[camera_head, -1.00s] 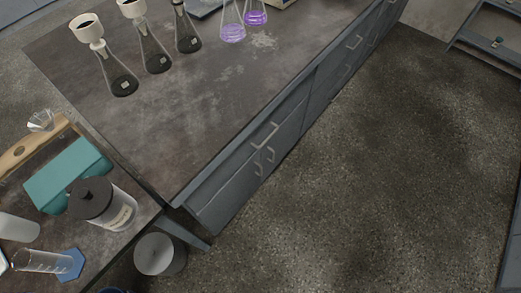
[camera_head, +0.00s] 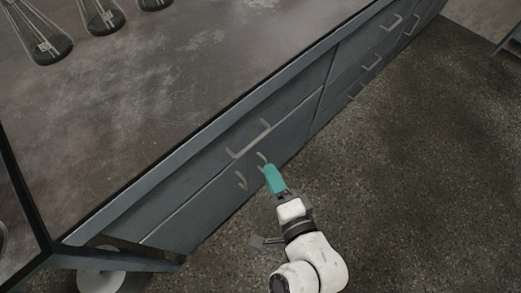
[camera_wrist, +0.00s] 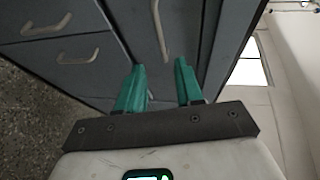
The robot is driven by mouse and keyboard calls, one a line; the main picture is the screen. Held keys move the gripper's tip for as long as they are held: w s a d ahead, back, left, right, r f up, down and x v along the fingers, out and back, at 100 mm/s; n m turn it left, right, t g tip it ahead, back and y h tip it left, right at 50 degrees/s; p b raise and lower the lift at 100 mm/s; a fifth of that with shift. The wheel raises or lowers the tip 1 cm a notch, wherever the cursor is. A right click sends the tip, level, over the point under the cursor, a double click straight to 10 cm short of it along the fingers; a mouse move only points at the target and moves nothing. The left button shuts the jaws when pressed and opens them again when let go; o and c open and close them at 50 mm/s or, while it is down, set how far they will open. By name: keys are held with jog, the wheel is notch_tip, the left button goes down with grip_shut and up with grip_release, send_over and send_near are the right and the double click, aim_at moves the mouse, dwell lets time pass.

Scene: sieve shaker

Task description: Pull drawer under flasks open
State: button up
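The drawer (camera_head: 285,117) under the flasks is a grey front just below the benchtop edge, and it looks closed. Its pale bar handle (camera_head: 248,138) is in plain view. The handle also shows in the wrist view (camera_wrist: 160,30), beyond the fingertips and lined up with the gap between them. My gripper (camera_head: 268,168) has teal fingers and is in front of the cabinet, overlapping the doors in the head view. In the wrist view my gripper (camera_wrist: 160,66) is open and empty. Dark-bottomed flasks (camera_head: 47,48) stand on the benchtop at the upper left.
Two cabinet door handles, left (camera_head: 241,180) and right (camera_head: 262,160), sit below the drawer. More handled fronts (camera_head: 371,62) continue to the upper right. A grey bin (camera_head: 100,281) stands at the lower left.

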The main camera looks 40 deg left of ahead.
jog(key=b+x, duration=0.1)
jog(key=x, duration=0.9)
jog(key=shift+a, duration=0.25)
jog(key=shift+w, duration=0.1)
grip_shut()
dwell(1.0)
